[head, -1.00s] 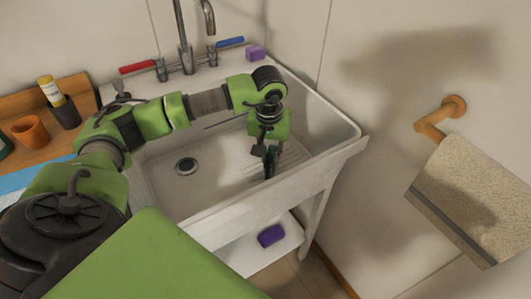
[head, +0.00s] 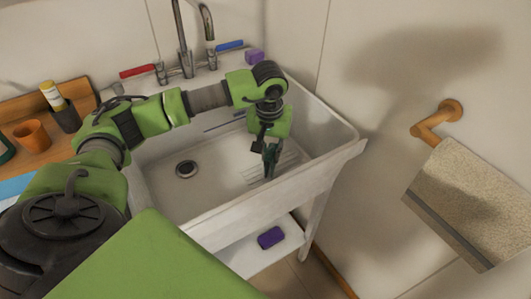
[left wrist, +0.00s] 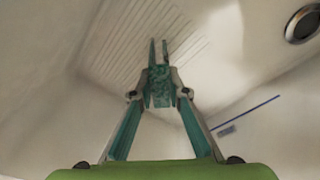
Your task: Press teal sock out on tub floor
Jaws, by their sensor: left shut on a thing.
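My left gripper (head: 270,160) reaches down into the white tub (head: 215,165), over the ribbed right part of its floor. It also shows in the left wrist view (left wrist: 158,70), pointing at the ribbed floor. A mottled teal sock (left wrist: 160,88) is pinched between its fingers. In the head view the sock is too small and dark to tell apart from the fingers. I cannot tell whether the sock touches the tub floor. My right gripper is not in view.
The round drain (head: 186,169) lies left of the gripper, also in the left wrist view (left wrist: 304,24). The tap (head: 186,55) stands at the back, with a purple block (head: 254,56) beside it. Another purple block (head: 270,237) lies on the lower shelf. A towel (head: 465,205) hangs right.

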